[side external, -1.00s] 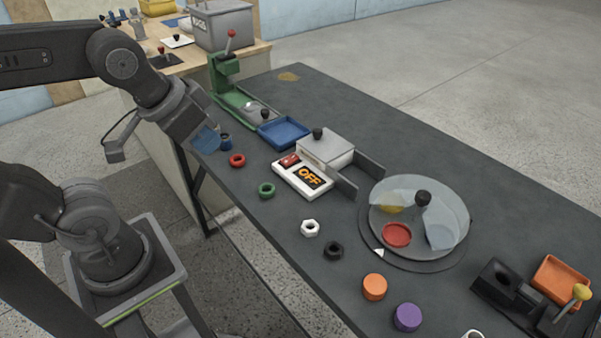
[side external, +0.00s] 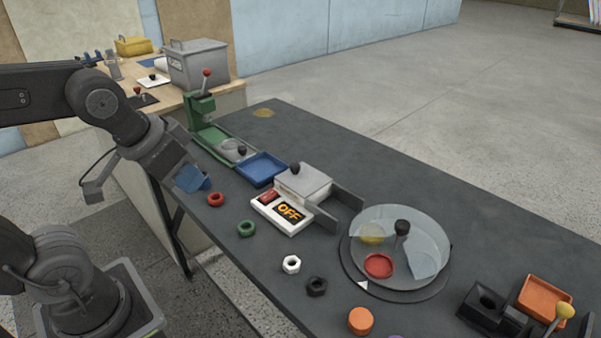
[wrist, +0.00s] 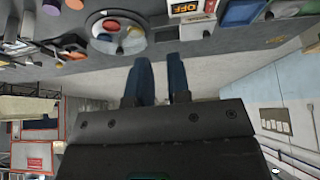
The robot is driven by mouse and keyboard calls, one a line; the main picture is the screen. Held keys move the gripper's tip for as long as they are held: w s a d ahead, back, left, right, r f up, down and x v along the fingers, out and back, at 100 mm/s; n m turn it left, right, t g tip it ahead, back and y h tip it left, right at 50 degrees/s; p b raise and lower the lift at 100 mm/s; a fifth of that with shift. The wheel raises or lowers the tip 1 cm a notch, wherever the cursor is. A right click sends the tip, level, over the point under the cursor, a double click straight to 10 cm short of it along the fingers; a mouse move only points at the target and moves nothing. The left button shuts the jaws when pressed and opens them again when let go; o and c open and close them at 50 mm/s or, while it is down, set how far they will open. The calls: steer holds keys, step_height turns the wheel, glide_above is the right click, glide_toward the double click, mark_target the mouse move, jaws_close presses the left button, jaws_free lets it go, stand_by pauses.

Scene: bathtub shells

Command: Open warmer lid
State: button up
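A white unit (side external: 285,214) with an orange "OFF" display and a red button stands on the dark table. Behind it is a pale box with a flat lid (side external: 303,180) and a black knob; the lid looks closed. A grey lidded box (side external: 199,65) with a handle also stands on the wooden table at the back, its lid down. I cannot tell for sure which is the warmer. My gripper (side external: 192,179) is over the table's left edge, left of the unit and apart from both boxes. In the wrist view its two blue fingers (wrist: 160,75) are apart with nothing between them.
A green lever press (side external: 203,125) and a blue tray (side external: 262,168) stand behind the unit. A round clear-covered turntable (side external: 438,282) is to its right. Red (side external: 216,199) and green (side external: 246,228) rings and nuts line the near edge. The table's far side is clear.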

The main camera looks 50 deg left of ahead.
steer(key=o, duration=0.4)
steer(key=w, duration=0.3)
steer(key=w+a+r+n, duration=0.1)
steer(key=w, duration=0.1)
steer(key=w+a+r+n+y, duration=0.1)
steer(key=w, duration=0.2)
steer(key=shift+w+g, duration=0.3)
steer(key=shift+w, duration=0.05)
steer(key=o, duration=0.3)
steer(key=w+a+n, duration=0.1)
steer(key=w, duration=0.2)
steer(key=w+a+f, duration=0.1)
steer(key=w, duration=0.2)
steer(key=w+a+n, duration=0.1)
steer(key=w, duration=0.3)
steer(key=shift+w+f+n+g+y, duration=0.1)
steer(key=shift+f+n+g+y, duration=0.2)
steer(key=shift+g+y, duration=0.1)
steer(key=shift+o, duration=0.2)
steer(key=n+g+y, duration=0.1)
steer(key=n, duration=0.3)
glide_above(296, 165)
steer(key=s+d, duration=0.4)
step_height(296, 165, down, 11)
steer(key=x, duration=1.3)
steer(key=shift+w+a+f, duration=0.1)
steer(key=shift+a+f, duration=0.15)
steer(key=shift+a, duration=0.25)
steer(key=shift+c, duration=0.3)
